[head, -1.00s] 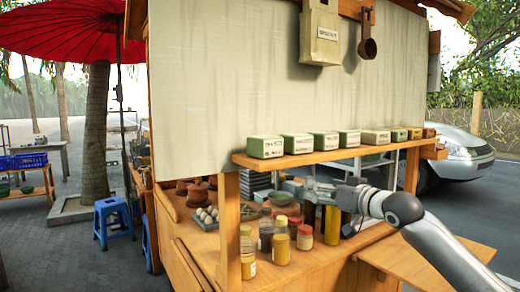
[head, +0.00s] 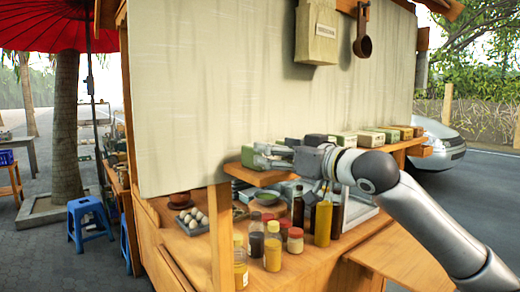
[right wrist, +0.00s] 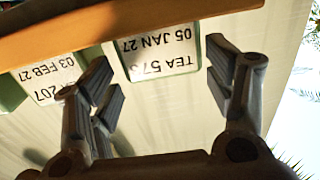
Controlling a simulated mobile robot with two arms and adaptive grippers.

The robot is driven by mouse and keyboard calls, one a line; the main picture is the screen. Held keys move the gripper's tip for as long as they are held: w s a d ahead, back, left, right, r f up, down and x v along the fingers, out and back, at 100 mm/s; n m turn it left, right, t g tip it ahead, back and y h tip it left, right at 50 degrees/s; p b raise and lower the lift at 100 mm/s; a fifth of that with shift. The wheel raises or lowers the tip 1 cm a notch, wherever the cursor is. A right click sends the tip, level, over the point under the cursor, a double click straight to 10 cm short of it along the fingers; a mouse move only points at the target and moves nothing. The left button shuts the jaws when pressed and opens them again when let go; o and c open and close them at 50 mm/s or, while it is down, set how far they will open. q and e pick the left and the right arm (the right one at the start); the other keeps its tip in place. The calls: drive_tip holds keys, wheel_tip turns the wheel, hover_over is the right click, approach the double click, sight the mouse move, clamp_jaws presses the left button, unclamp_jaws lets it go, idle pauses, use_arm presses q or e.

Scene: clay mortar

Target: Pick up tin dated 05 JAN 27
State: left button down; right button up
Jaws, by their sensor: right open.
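The tin dated 05 JAN 27 (right wrist: 162,52) shows its white label upside down in the right wrist view, reading TEA 573. In the head view it is the leftmost green tin (head: 249,157) on the wooden shelf, partly hidden by my gripper. My right gripper (right wrist: 162,85) is open and faces the label, with one finger to each side of the tin in the picture. It also shows in the head view (head: 272,156) at shelf height. I cannot tell whether the fingers touch the tin. My left gripper is not in view.
A tin dated 03 FEB 27 (right wrist: 48,80) stands close beside, partly behind the left finger. Several more tins (head: 372,138) line the shelf (head: 265,180). Bottles and jars (head: 272,250) stand on the counter below. A cloth wall (head: 270,80) rises behind the shelf.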

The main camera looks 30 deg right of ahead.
drive_tip(key=shift+w+a+r+p, duration=0.2)
drive_tip(key=shift+w+r+p, duration=0.45)
drive_tip(key=shift+p, duration=0.25)
drive_tip(key=w, duration=0.1)
drive_tip(key=w+p, duration=0.1)
drive_tip(key=w, duration=0.1)
drive_tip(key=shift+w+a+f, duration=0.2)
drive_tip(key=shift+w+a, duration=0.05)
drive_tip(key=shift+a, duration=0.1)
drive_tip(key=shift+w+f, duration=0.1)
drive_tip(key=shift+w, duration=0.05)
drive_tip(key=shift+s, duration=0.2)
drive_tip(key=shift+c, duration=0.6)
drive_tip(key=shift+w, duration=0.1)
drive_tip(key=c, duration=0.7)
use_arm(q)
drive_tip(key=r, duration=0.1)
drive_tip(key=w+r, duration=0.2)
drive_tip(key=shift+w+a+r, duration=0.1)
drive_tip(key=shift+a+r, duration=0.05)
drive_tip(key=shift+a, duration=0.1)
use_arm(e)
drive_tip(key=shift+c, duration=0.3)
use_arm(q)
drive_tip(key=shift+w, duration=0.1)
